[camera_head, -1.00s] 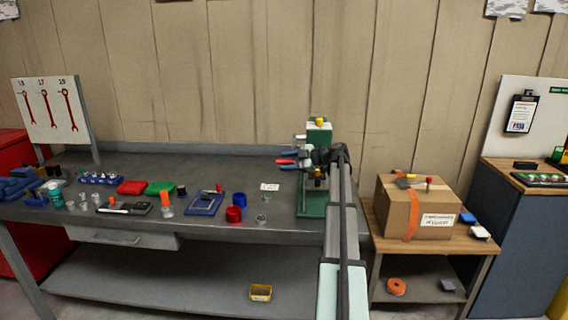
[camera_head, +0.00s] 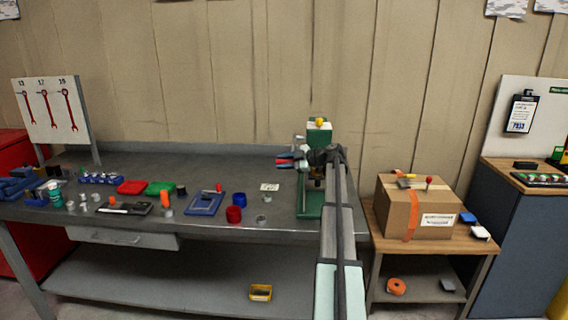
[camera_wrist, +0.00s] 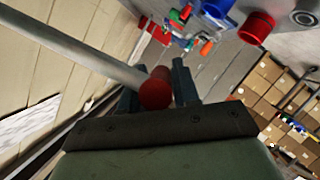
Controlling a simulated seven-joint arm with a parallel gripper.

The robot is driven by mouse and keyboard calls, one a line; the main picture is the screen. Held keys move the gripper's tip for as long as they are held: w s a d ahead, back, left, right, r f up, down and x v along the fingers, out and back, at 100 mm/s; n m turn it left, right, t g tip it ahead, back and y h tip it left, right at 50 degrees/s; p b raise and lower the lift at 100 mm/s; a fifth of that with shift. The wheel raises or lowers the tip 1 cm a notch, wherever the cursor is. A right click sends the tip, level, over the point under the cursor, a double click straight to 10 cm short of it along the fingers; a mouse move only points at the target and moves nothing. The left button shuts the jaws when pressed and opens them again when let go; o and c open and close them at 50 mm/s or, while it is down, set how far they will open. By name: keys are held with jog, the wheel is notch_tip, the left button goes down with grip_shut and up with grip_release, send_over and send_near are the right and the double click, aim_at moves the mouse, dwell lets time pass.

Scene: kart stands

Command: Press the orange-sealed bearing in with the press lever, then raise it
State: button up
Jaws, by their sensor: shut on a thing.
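The green arbor press (camera_head: 310,205) stands on the bench at its right end, with a yellow cap on top. My gripper (camera_head: 285,161) is at the left side of the press, at about mid height. In the wrist view my gripper (camera_wrist: 157,85) is shut on the red ball knob of the press lever (camera_wrist: 154,93). The lever's grey rod (camera_wrist: 75,45) runs from the knob to the upper left. My arm covers part of the press. I cannot make out the orange-sealed bearing, and the space under the ram is mostly hidden.
The grey bench (camera_head: 280,232) holds a red cup (camera_head: 234,214), a blue tray (camera_head: 206,204) and several small parts left of the press. A cardboard box (camera_head: 405,205) stands on a side table to the right.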

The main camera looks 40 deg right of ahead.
grip_shut()
jog(key=shift+r+m, duration=0.3)
jog(key=shift+r, duration=0.45)
notch_tip(320, 180, up, 10)
jog(key=w+d+m+g, duration=0.1)
jog(key=shift+w+d+r+m+y, duration=0.25)
jog(key=shift+w+d+m+y, duration=0.05)
jog(key=shift+w+d+m, duration=0.1)
jog(key=shift+r, duration=0.1)
jog(key=o, duration=0.6)
grip_release()
jog(key=shift+o, duration=1.2)
jog(key=shift+s, duration=0.1)
